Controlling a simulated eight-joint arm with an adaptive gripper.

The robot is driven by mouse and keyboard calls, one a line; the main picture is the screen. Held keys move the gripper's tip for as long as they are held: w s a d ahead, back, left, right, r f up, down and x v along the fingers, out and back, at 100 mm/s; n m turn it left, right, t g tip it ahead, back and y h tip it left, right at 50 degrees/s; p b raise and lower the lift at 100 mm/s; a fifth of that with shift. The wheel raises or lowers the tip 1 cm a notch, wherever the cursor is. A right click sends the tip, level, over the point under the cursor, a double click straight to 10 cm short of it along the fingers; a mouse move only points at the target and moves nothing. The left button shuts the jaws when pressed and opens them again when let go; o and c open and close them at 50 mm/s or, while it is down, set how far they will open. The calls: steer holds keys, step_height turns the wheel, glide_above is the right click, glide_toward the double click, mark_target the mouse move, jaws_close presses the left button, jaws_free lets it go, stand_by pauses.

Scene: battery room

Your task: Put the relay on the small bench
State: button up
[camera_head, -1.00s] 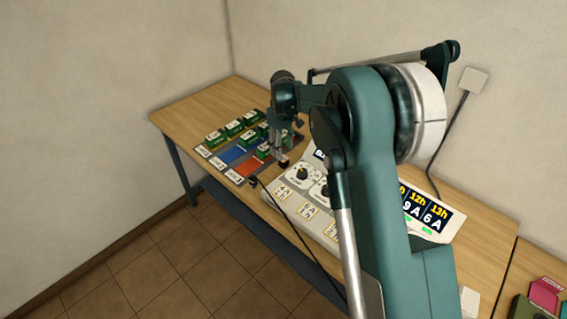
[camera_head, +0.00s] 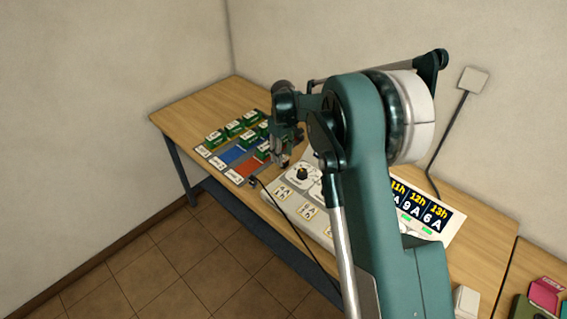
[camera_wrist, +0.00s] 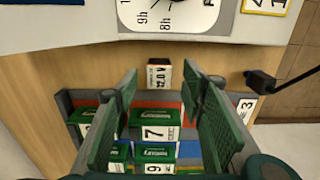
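My gripper (camera_head: 281,156) is over the far part of the long wooden table, beside the rack of green batteries. In the wrist view my gripper (camera_wrist: 162,76) is open, its two green fingers wide apart with nothing held. A small box with a white face reading about "52.0 V" (camera_wrist: 158,73) stands on the wood between the fingertips, just past the rack edge. I cannot tell if it is the relay. A second bench (camera_head: 515,272) shows partly at the lower right and may be the small bench; a pink block (camera_head: 544,291) is on it.
Several green batteries (camera_head: 234,128) stand in the rack with blue and red lanes. A dial panel (camera_head: 291,193), a thin black cable (camera_head: 297,222) and an hour display (camera_head: 432,211) lie nearer. A white box (camera_head: 466,301) sits near the table's right end.

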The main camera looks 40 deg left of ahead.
mark_target(284, 158)
steer(key=shift+f, duration=2.1)
steer(key=shift+c, duration=0.2)
steer(key=c, duration=1.1)
steer(key=shift+o, duration=0.2)
steer(key=shift+r, duration=0.1)
steer(key=shift+r, duration=4.95)
steer(key=shift+w, duration=0.1)
